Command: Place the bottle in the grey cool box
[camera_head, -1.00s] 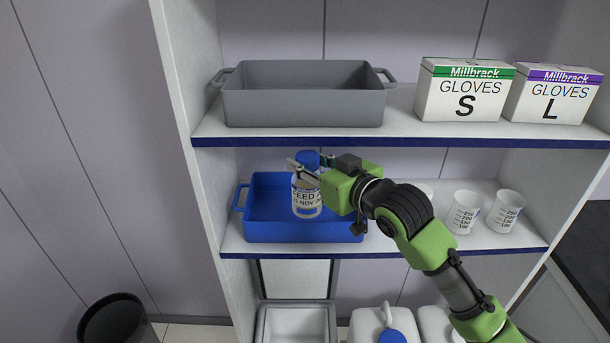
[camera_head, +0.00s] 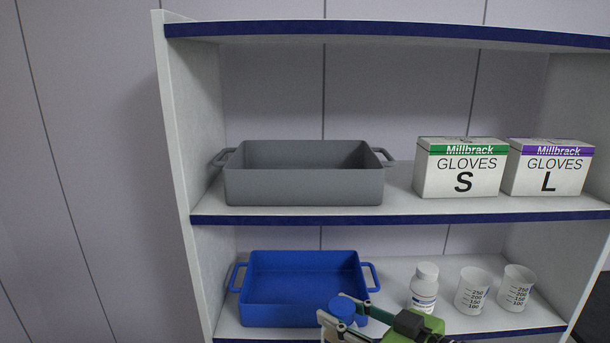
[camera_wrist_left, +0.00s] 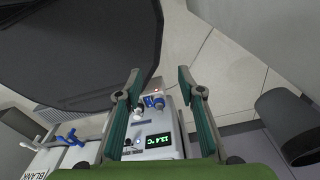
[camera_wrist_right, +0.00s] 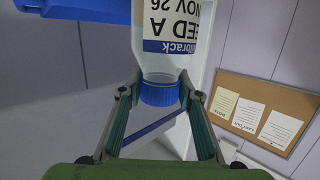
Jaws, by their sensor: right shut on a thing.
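The bottle is clear with a blue cap (camera_head: 342,307) and a printed label. In the head view its body is mostly hidden at the bottom edge. My right gripper (camera_head: 344,317) is shut on it near the cap, in front of the blue tray's lower right corner. The right wrist view shows the bottle (camera_wrist_right: 172,62) with its cap between the fingers (camera_wrist_right: 158,95). My left gripper (camera_wrist_left: 158,74) is open and empty; it is outside the head view. No grey cool box can be identified now; the box on the floor is out of view.
A grey tray (camera_head: 303,187) stands on the upper shelf beside two glove boxes (camera_head: 460,180). A blue tray (camera_head: 300,316), white bottle (camera_head: 424,287) and two beakers (camera_head: 473,291) stand below. The left wrist view shows a device with a display (camera_wrist_left: 157,142) and a dark bin (camera_wrist_left: 287,118).

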